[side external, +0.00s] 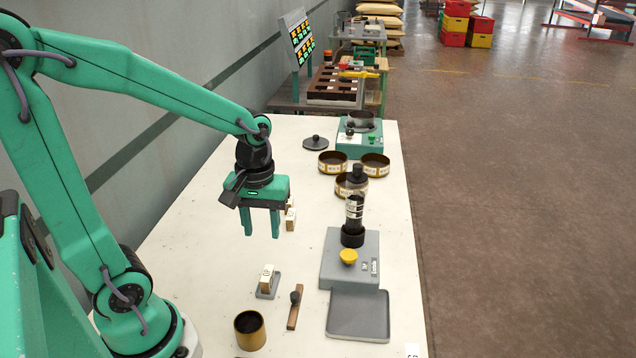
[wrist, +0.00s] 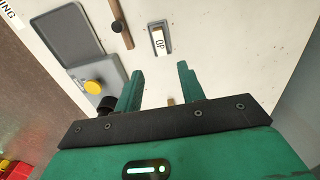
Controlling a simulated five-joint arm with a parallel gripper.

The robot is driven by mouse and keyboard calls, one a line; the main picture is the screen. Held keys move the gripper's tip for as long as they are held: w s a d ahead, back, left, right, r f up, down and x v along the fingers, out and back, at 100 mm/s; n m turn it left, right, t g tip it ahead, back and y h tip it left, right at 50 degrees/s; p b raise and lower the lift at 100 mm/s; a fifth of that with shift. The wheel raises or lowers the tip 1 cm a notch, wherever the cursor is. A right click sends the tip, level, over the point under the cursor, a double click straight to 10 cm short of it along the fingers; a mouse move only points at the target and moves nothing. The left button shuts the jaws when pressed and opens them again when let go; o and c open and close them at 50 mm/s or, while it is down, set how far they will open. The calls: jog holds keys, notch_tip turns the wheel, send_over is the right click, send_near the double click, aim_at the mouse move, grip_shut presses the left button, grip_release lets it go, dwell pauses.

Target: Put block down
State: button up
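My gripper (side external: 261,230) is open, with its two green fingers apart and nothing between them, above the white table. In the wrist view the open fingers (wrist: 160,69) point toward a light block marked OP (wrist: 158,40). That block also shows in the side view (side external: 267,273), standing upright on a small grey holder (side external: 275,290). A second pale block (side external: 290,218) stands on the table just right of and beyond my fingers. A small tan patch (wrist: 171,101) between the finger bases may be part of it; most is hidden by my gripper.
A grey machine (side external: 338,272) with a yellow knob and dark column stands right of the holder, a grey tray (side external: 358,315) in front of it. A wooden bar (side external: 294,310) and brass cup (side external: 250,331) are near the front. Round tins (side external: 376,165) stand farther back. The table's left side is clear.

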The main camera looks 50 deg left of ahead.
jog(key=s+d+r+m+t, duration=0.3)
jog(key=s+r+m+t, duration=0.1)
jog(key=r+m, duration=0.5)
jog(key=shift+r+t, duration=0.5)
jog(key=shift+t, duration=0.3)
jog(key=shift+d, duration=0.1)
dwell(0.8)
